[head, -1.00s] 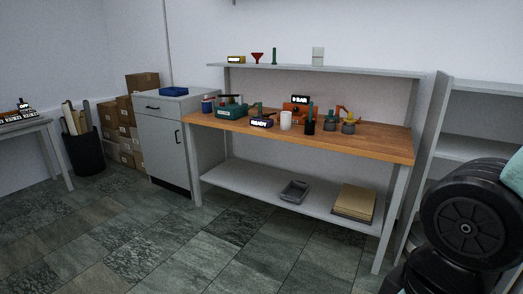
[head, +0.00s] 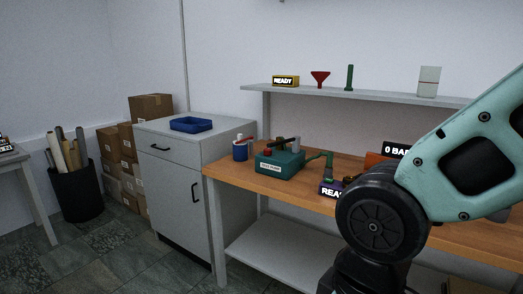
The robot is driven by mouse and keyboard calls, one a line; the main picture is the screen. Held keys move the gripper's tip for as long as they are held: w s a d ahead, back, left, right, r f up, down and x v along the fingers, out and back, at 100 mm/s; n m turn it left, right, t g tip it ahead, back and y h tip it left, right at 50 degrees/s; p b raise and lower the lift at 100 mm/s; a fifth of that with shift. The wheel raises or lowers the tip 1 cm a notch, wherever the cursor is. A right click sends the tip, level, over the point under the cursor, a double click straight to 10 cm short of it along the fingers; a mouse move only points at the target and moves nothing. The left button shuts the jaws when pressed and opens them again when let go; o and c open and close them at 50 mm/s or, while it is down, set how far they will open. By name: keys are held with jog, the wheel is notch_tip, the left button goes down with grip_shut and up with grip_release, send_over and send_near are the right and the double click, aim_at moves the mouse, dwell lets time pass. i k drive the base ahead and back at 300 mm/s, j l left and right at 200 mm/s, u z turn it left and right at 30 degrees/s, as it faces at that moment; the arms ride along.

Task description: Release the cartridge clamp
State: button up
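A teal-green box device (head: 279,164) with a white label too small to read for certain stands on the left part of the wooden workbench (head: 250,187). It has a dark lever with a red end on top and a green bar at its right. A small purple device (head: 328,188) with a partly covered READY display sits right of it, near the front edge. I cannot tell which fixture carries the cartridge clamp, or how the clamp stands. My arm (head: 440,190) crosses the right side and hides much of the bench. My gripper is not in view.
A blue and white container (head: 240,150) stands left of the teal device. An orange device (head: 374,159) with a 0 BAR display is mostly hidden. A grey cabinet (head: 180,190) with a blue tray (head: 191,124) stands left. The shelf (head: 300,93) holds a red funnel (head: 320,79).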

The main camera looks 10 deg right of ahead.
aim_at(250, 137)
jog(key=i+u, duration=0.1)
jog(key=i, duration=0.45)
jog(key=i+j+z, duration=0.1)
jog(key=i+j, duration=0.25)
jog(key=i, duration=0.25)
jog(key=i+j+z, duration=0.1)
jog(key=i+j, duration=0.3)
jog(key=i, duration=0.2)
jog(key=i+j+z, duration=0.1)
jog(key=i+j, duration=0.35)
jog(key=i, duration=0.55)
